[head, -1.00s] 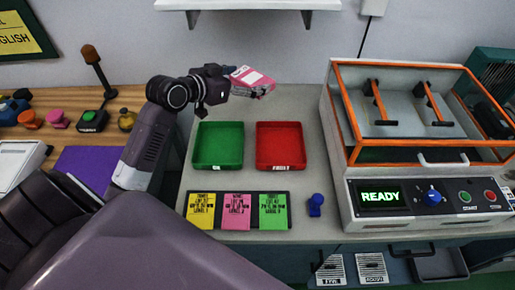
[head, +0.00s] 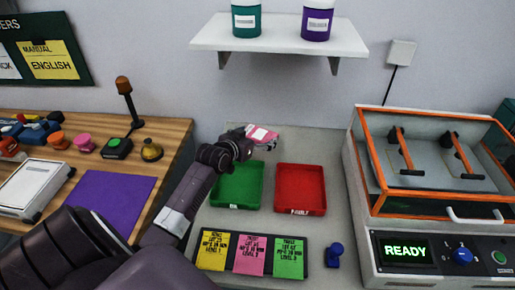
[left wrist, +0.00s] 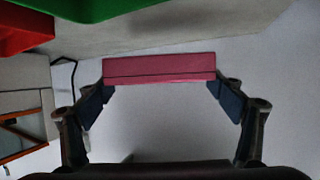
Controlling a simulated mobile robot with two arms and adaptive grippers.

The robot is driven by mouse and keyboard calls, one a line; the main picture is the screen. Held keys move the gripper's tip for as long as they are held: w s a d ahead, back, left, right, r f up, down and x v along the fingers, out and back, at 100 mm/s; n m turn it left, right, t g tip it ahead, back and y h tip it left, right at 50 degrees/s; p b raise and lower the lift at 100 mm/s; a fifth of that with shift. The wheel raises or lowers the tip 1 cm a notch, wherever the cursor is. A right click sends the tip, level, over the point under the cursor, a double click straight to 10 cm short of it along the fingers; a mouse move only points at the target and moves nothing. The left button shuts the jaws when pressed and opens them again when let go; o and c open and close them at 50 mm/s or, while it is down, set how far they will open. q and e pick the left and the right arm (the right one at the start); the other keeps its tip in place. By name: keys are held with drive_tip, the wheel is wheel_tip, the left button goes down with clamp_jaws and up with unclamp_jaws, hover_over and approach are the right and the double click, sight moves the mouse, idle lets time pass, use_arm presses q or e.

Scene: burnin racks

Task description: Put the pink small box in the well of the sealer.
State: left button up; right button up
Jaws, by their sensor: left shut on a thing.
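My left gripper (head: 247,134) is shut on the pink small box (head: 263,134), a pink box with a white label, held in the air above and behind the green tray. In the left wrist view the pink small box (left wrist: 158,69) sits between the two fingertips of my left gripper (left wrist: 160,88). The sealer (head: 410,210) stands at the right, with an orange-framed clear cover and a panel reading READY. I cannot make out the well clearly. My right gripper is not in view.
A green tray (head: 237,206) and a red tray (head: 300,209) lie side by side on the grey bench. Yellow, pink and green cards (head: 250,254) and a blue knobbed piece (head: 334,254) are in front. A shelf (head: 280,38) with two tubs hangs above.

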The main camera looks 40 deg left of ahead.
sight(257, 154)
use_arm(q)
drive_tip(key=shift+f, duration=2.7)
drive_tip(key=shift+f, duration=0.15)
drive_tip(key=o, duration=1.1)
